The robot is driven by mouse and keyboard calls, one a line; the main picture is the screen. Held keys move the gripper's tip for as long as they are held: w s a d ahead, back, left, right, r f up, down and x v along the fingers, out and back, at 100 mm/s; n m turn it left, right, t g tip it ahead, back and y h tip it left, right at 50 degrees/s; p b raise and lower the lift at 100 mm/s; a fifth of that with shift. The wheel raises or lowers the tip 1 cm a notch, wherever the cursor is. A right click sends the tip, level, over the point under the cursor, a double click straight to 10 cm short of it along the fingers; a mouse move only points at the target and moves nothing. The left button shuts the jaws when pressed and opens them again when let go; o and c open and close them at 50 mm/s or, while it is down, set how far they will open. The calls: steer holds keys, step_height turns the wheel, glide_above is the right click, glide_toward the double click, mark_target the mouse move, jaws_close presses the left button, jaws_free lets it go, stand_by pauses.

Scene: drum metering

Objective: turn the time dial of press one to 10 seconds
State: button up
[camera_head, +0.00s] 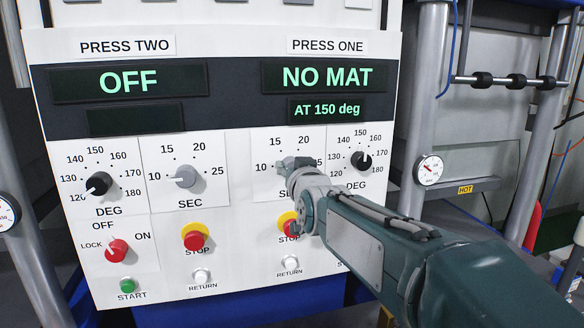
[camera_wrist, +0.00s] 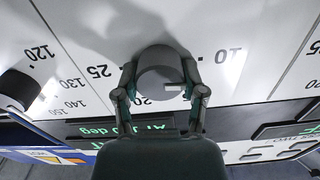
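The press one time dial (camera_wrist: 158,72) is a grey round knob on the white panel. In the wrist view, which is upside down, it sits between the two fingers of my gripper (camera_wrist: 160,80), which press on its opposite sides. In the head view my gripper (camera_head: 297,164) hides the dial, under the PRESS ONE display (camera_head: 326,76) that reads NO MAT.
The press one DEG dial (camera_head: 361,160) is close to the right. The press two SEC dial (camera_head: 186,176) is to the left. A red stop button (camera_head: 287,223) with a yellow collar lies below, partly covered by my arm. A hot press (camera_head: 465,188) stands at right.

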steer(key=shift+n, duration=0.7)
steer(key=o, duration=1.1)
steer(key=shift+a, duration=0.1)
steer(key=v, duration=1.2)
